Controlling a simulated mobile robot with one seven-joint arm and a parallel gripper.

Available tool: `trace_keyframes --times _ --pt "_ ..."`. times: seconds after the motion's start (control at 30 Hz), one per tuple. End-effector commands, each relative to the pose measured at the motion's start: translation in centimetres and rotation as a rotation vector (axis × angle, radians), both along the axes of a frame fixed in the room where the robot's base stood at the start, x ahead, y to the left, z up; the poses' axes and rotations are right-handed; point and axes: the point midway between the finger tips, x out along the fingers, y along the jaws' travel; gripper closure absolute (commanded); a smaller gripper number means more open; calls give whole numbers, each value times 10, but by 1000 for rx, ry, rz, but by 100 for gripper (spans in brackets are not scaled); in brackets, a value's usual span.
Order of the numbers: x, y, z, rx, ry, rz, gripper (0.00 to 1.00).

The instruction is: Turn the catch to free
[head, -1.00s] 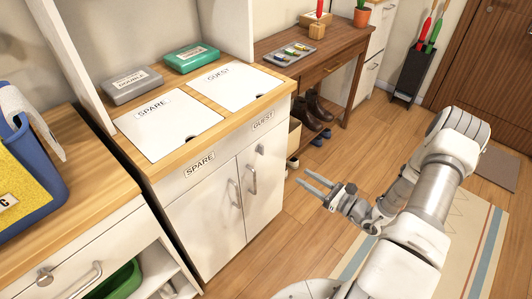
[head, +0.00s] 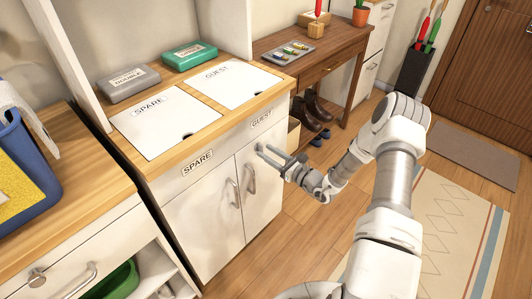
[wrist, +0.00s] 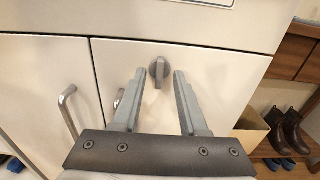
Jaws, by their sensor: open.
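The catch (wrist: 159,72) is a small dark grey knob near the top of the right cabinet door (wrist: 200,70). Its grip part points straight down in the wrist view. My gripper (wrist: 155,92) is open, with one finger on each side of the catch in that view. I cannot tell how far the fingertips are from the door. In the head view my gripper (head: 276,157) is at the upper part of the door under the GUEST label (head: 261,118), and its fingers hide the catch.
Bar handles (head: 250,179) stick out of the two doors below the catch. The worktop (head: 189,137) with SPARE and GUEST lids is above. To the right are a wooden table (head: 340,48) and boots (head: 308,113) on a low shelf. The floor in front is clear.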

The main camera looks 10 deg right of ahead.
Motion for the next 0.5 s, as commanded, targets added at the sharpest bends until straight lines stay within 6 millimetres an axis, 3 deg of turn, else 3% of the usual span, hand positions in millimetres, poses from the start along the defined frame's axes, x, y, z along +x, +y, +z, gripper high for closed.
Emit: trace_keyframes --times 0.43,0.5 --pt "11 8 0 1 1 0 57" --pt "11 8 0 1 1 0 68"
